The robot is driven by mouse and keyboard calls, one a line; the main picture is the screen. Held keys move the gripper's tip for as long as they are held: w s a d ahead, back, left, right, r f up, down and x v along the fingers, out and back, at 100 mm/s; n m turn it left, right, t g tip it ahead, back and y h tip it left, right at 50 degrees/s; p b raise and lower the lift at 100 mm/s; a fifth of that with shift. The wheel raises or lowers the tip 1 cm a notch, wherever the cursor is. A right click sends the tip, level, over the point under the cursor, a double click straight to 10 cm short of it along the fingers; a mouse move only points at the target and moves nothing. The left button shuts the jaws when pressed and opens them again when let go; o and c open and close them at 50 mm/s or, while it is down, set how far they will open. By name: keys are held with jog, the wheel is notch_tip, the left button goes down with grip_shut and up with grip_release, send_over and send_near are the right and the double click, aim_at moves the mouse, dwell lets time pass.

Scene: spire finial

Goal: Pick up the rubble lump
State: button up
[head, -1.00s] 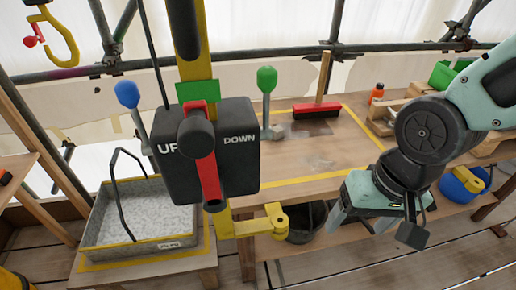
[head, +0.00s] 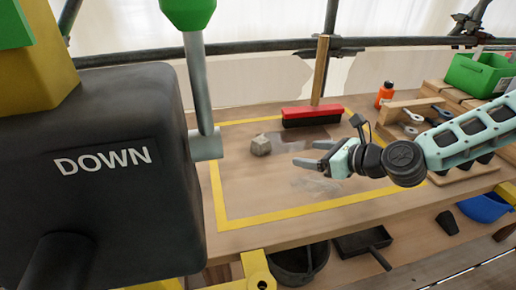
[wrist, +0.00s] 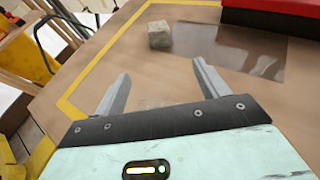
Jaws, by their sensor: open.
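The rubble lump (head: 261,145) is a small grey, rough block on the wooden bench, inside the yellow taped outline. In the wrist view the lump (wrist: 159,35) lies beyond the fingertips, between their lines and apart from them. My gripper (head: 313,153) is open and empty, to the right of the lump in the head view, its fingers pointing left towards it. In the wrist view both fingers of my gripper (wrist: 160,72) show spread wide.
A red brush (head: 312,116) lies behind the lump, beside a dark flat patch on the bench. A black DOWN control box (head: 105,165) and a green-knobbed lever (head: 198,75) stand at the near left. An orange bottle (head: 384,94) and a green bin (head: 480,75) are at the right.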

send_near(267, 148)
jog(key=x, duration=0.3)
jog(key=shift+a+f, duration=0.15)
jog(key=shift+a, duration=0.2)
jog(key=shift+x, duration=3.05)
jog(key=shift+w+d, duration=0.15)
jog(key=c, duration=1.2)
